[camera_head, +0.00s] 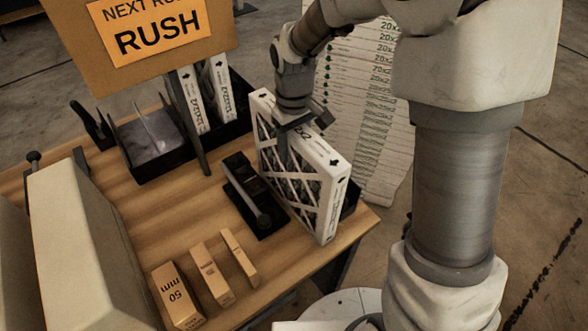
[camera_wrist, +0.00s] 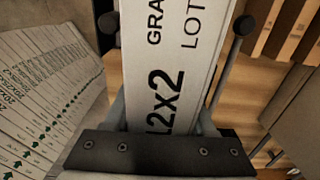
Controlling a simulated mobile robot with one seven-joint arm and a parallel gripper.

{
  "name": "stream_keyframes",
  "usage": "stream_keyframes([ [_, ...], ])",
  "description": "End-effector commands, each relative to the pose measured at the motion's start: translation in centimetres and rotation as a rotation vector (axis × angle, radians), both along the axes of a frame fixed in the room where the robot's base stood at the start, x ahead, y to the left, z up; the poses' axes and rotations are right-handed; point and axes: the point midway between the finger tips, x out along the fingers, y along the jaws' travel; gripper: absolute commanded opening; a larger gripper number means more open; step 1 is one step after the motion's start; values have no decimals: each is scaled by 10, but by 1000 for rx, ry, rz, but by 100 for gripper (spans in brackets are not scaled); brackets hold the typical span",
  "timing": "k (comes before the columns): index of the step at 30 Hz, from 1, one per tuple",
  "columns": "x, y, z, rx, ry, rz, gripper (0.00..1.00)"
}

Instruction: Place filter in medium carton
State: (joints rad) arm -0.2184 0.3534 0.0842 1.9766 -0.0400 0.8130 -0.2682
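A white-framed pleated filter (camera_head: 299,177) stands upright on its edge at the right side of the wooden table. My gripper (camera_head: 301,123) is at its top edge. In the wrist view the filter's printed edge (camera_wrist: 170,60), marked "12x2", lies between my gripper's two fingers (camera_wrist: 168,100). Whether the fingers press on it I cannot tell. Three brown boxes of different widths stand at the table's front: a wide one marked 50 mm (camera_head: 178,295), a middle one (camera_head: 213,274) and a narrow one (camera_head: 239,258). No carton is readably labelled medium.
A black clamp-like fixture (camera_head: 254,196) sits just left of the filter. Black bins (camera_head: 150,172) hold other filters (camera_head: 205,93) at the back. A large beige box (camera_head: 80,250) fills the left.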

Motion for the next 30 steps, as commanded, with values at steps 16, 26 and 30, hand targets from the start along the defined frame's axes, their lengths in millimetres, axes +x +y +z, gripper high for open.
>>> stream_keyframes([
  [16,0,0,1,1,-1,0,0],
  [26,1,0,15,1,-5,0,0],
  [30,1,0,42,2,-6,-1,0],
])
